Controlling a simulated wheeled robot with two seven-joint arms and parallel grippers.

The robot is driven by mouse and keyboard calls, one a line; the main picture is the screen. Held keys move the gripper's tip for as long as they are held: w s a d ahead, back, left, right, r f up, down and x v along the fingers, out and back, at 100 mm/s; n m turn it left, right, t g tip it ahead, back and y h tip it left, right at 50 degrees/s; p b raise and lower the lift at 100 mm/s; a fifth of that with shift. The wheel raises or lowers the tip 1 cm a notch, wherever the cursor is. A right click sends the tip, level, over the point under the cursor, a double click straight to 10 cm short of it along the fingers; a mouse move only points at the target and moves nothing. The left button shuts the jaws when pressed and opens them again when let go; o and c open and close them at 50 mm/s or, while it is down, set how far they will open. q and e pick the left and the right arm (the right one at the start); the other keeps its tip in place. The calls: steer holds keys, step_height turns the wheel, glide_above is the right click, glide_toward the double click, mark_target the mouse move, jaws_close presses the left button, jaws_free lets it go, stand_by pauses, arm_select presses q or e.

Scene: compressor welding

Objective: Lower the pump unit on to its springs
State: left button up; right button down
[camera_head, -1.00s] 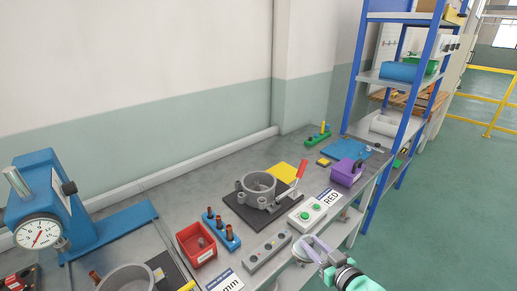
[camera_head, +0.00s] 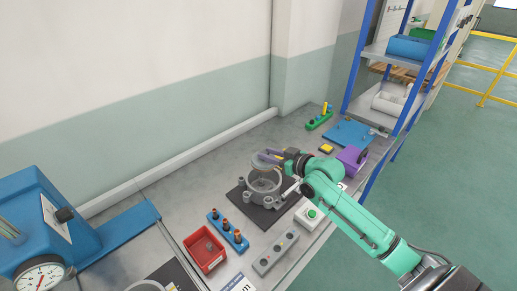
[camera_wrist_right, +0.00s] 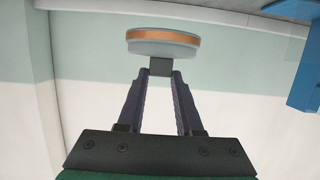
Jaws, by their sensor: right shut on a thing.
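The pump unit (camera_wrist_right: 163,42) is a grey disc-like body with a copper band. My right gripper (camera_wrist_right: 160,73) is shut on a small dark block on it in the right wrist view. In the head view my right gripper (camera_head: 276,156) is above the grey open-topped compressor shell (camera_head: 265,190), with the pump unit (camera_head: 262,164) over the shell's opening. I cannot tell whether the unit touches anything inside. The springs are not visible. The shell stands on a dark plate (camera_head: 245,202). My left gripper is not in view.
A blue rack of copper-topped parts (camera_head: 228,231), a red bin (camera_head: 205,247) and a grey strip with round sockets (camera_head: 276,252) lie in front of the shell. A green-button box (camera_head: 308,214) is close to the right. A blue dial press (camera_head: 50,240) stands at left.

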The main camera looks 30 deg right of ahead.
steer(key=shift+s+r, duration=0.25)
steer(key=shift+s, duration=0.1)
steer(key=shift+w+p, duration=0.15)
steer(key=shift+p, duration=0.25)
step_height(320, 180, down, 9)
steer(key=b, duration=0.6)
steer(key=shift+w+f+b, duration=0.1)
steer(key=shift+w+b, duration=0.05)
steer(key=shift+b, duration=0.2)
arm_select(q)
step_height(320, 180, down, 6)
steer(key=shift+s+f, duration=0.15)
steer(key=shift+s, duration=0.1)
arm_select(e)
steer(key=shift+f, duration=0.3)
arm_select(q)
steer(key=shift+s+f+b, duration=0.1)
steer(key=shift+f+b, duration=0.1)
steer(key=shift+b, duration=0.15)
arm_select(e)
steer(key=shift+f, duration=0.3)
steer(key=c, duration=0.6)
jaws_free()
steer(key=shift+o, duration=0.5)
steer(key=shift+f, duration=0.1)
